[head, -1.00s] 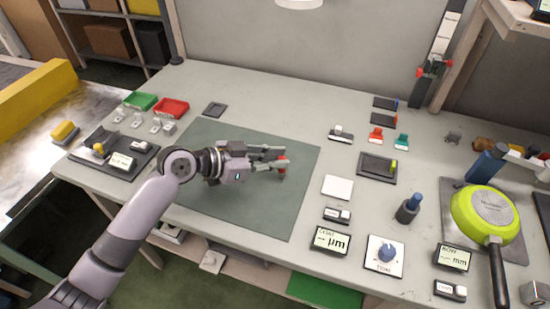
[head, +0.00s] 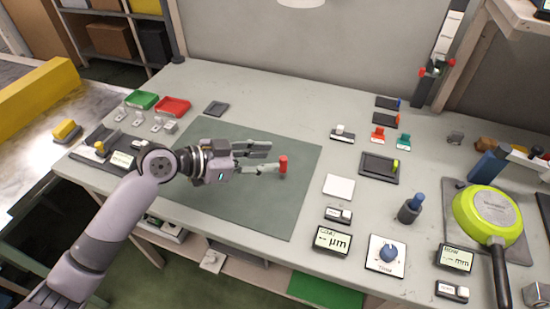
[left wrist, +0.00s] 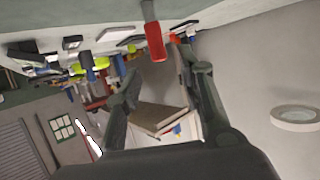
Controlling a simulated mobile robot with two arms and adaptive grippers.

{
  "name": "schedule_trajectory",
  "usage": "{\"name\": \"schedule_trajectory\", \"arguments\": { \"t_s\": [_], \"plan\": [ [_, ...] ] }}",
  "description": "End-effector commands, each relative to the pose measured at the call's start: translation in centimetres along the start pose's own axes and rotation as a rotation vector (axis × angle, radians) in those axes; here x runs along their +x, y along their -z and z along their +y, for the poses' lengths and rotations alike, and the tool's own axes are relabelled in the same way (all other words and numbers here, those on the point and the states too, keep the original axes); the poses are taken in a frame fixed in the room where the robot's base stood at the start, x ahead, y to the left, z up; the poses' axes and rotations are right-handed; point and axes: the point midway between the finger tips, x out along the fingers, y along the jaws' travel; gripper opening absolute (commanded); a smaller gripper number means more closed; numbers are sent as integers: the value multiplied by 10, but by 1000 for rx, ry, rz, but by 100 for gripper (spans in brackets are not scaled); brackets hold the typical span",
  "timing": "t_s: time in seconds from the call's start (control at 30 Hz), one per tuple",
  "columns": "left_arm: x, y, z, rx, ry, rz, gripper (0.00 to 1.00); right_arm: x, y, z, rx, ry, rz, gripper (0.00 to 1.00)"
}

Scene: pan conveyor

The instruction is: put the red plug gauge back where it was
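The red plug gauge (head: 283,162) stands upright near the right side of the dark green mat, red end up. It also shows at the top of the left wrist view (left wrist: 155,42), ahead of the fingers. My left gripper (head: 272,159) is open and empty, just left of the gauge; its spread fingers (left wrist: 158,85) show in the left wrist view. A small gap seems to part the fingertips from the gauge. My right gripper is not in view.
A black tray (head: 370,172) with a lime-green piece lies right of the mat (head: 245,210). A white pad (head: 339,187), a blue-topped piece (head: 410,208) and displays stand nearby. A green pan (head: 488,215) is at right. A small dark tray (head: 216,109) lies behind the mat.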

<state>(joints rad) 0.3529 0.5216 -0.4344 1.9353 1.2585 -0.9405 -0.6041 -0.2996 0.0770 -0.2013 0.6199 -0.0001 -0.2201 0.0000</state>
Motion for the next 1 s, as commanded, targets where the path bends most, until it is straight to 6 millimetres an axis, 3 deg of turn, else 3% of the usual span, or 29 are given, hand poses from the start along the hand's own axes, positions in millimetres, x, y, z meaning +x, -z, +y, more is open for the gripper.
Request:
{"name": "schedule_trajectory", "arguments": {
  "t_s": [0.2,0.4,1.0],
  "plan": [
    [-48,-3,0,1,3,-4,36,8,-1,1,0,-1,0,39],
    [-75,-2,0,-1,1,-2,36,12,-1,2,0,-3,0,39],
    [-83,0,0,0,0,0,36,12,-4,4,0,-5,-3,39]
  ]
}}
